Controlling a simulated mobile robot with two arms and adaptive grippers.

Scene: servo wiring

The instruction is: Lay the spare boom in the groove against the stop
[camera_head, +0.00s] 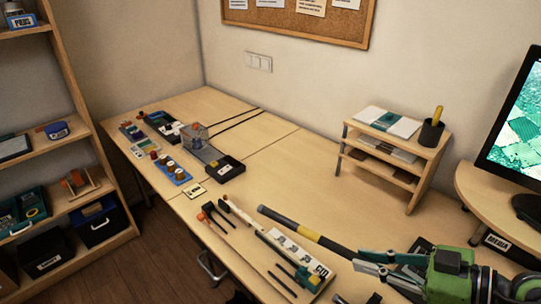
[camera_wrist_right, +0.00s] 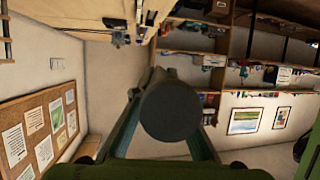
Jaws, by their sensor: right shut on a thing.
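The boom (camera_head: 305,231), a dark rod with a yellow band, is held above the desk. It slants from upper left to lower right in the head view. My right gripper (camera_head: 368,262) is shut on its lower right end. In the right wrist view the boom's dark round end (camera_wrist_right: 170,112) sticks out toward the camera between my two fingers. A long wooden block (camera_head: 283,260) with a white marked plate lies on the desk below and left of the boom. I cannot make out the groove or its stop clearly. My left gripper is not in view.
Dark rods and orange-tipped tools (camera_head: 212,217) lie left of the block. A black tray (camera_head: 222,166) and small coloured parts stand farther back. A wooden desk shelf (camera_head: 398,165) stands at the back right, beside a monitor (camera_head: 515,130). The desk (camera_head: 285,170) between is clear.

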